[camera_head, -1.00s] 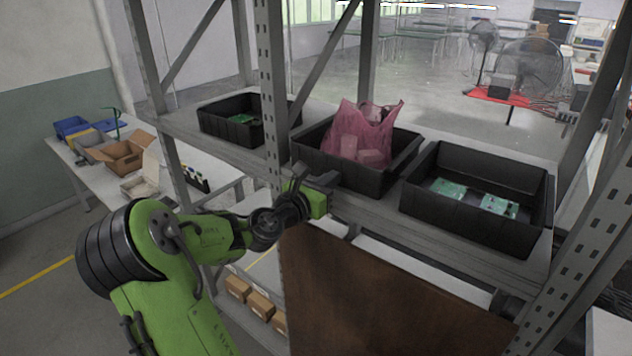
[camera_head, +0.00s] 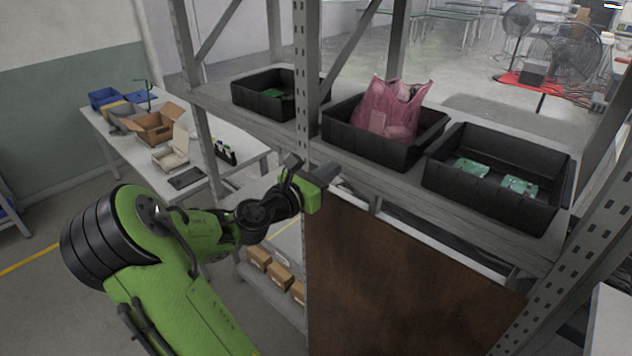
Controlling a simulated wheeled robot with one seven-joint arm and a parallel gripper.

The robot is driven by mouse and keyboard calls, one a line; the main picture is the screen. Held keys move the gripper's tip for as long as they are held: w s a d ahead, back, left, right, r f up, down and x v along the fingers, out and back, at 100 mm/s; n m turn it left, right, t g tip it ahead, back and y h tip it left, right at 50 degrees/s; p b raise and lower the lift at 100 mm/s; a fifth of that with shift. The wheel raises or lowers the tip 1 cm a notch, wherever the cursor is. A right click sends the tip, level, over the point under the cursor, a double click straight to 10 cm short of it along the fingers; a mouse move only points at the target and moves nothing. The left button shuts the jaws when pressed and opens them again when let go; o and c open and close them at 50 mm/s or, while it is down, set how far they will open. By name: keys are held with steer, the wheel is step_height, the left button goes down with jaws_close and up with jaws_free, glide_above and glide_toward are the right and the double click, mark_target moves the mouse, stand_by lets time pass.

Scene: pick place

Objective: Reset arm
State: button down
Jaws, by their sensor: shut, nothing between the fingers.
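My green arm reaches from the lower left toward the grey metal shelf (camera_head: 408,187). My gripper (camera_head: 332,172) is at the arm's end, in front of the shelf's edge, below the middle black bin (camera_head: 345,142). It is shut and appears empty; its fingertips are small and partly hard to make out. The middle bin holds a pink plastic bag (camera_head: 393,108) with box-like things inside. The bag stands upright in the bin, apart from my gripper.
A right black bin (camera_head: 455,197) holds green circuit boards (camera_head: 518,187). A left black bin (camera_head: 250,103) stands behind the shelf post (camera_head: 305,60). A brown panel (camera_head: 400,285) is below the shelf. A white table (camera_head: 250,157) with boxes stands left. Small cartons (camera_head: 280,275) sit low.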

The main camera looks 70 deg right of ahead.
steer(key=w+a+f+m+t+y+b, duration=0.1)
steer(key=w+a+f+m+t+y, duration=0.4)
steer(key=a, duration=0.5)
steer(key=w+a+f+m+t+y+b, duration=0.1)
steer(key=w+a+f+m+t+y, duration=0.35)
steer(key=w+a+f, duration=0.35)
steer(key=s+a+r+m+t+y, duration=0.1)
steer(key=s+a+y, duration=0.1)
steer(key=a, duration=0.6)
steer(key=s+a+r+m+t+y+b, duration=0.1)
steer(key=s+a+r+y, duration=0.1)
steer(key=a, duration=0.7)
steer(key=s+a+r+m+t+y+b, duration=0.1)
steer(key=s+a+r+y, duration=0.1)
steer(key=a, duration=0.6)
steer(key=shift+a+m+y, duration=0.25)
steer(key=shift+m+y, duration=0.1)
steer(key=shift+y, duration=0.1)
steer(key=shift+t, duration=0.25)
